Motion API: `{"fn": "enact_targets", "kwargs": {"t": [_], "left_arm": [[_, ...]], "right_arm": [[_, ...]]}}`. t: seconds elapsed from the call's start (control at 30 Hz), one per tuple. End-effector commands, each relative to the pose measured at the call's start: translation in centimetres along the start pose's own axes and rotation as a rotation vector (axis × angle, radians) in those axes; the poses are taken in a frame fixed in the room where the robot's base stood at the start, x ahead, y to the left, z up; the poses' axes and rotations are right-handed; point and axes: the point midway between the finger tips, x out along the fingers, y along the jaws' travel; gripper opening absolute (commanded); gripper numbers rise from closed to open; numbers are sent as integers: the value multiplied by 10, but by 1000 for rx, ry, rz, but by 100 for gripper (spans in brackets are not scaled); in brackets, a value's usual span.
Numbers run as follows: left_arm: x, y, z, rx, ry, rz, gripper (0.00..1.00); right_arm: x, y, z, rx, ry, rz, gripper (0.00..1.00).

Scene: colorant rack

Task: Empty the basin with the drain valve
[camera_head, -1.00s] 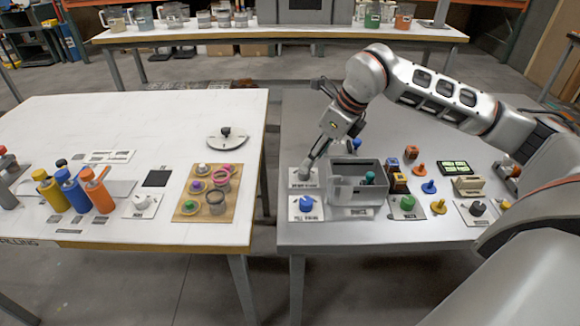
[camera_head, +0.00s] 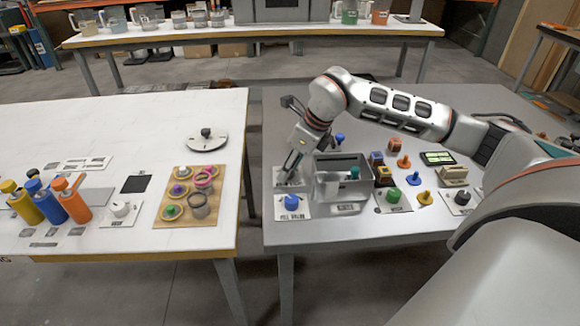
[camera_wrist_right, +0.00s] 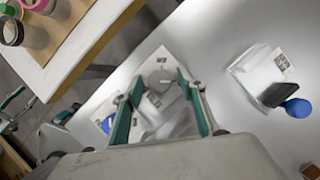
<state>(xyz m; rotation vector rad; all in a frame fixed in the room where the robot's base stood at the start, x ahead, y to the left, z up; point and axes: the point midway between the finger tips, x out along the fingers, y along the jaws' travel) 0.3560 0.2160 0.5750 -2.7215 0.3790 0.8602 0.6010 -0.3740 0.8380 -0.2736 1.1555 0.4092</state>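The grey basin (camera_head: 329,190) stands near the front left of the right-hand table; how much liquid it holds I cannot tell. A white plate with a grey knob lies at its back left, the drain valve by its place; its knob (camera_wrist_right: 160,80) shows in the right wrist view. In front of it is the blue fill valve knob (camera_head: 291,202), also in the wrist view (camera_wrist_right: 107,122). My right gripper (camera_wrist_right: 158,76) points down over the grey knob, teal-padded fingers open on either side of it; contact is unclear. In the head view the gripper (camera_head: 290,168) covers the knob.
Right of the basin stand a green knob (camera_head: 393,195), orange and yellow pegs and small blocks. A blue peg (camera_head: 340,138) stands behind the basin. A floor gap separates the white table (camera_head: 120,225) on the left, which holds bottles and pots.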

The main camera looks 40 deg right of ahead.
Motion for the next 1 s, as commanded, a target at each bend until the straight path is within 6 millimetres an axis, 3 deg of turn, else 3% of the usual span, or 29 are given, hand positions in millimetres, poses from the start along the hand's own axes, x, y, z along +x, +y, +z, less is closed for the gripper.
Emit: {"fn": "enact_targets", "kwargs": {"t": [0.07,0.2,0.63,1.0], "left_arm": [[0,0,0,1,0,0,42],[1,0,1,1,-1,0,42],[0,-1,-1,0,-1,0,42],[-4,-2,-18,-10,22,1,42]], "right_arm": [[0,0,0,0,0,0,35],[0,0,0,0,0,0,1],[-2,-1,0,-52,0,21,2],[-4,-3,2,-308,-2,127,2]]}}
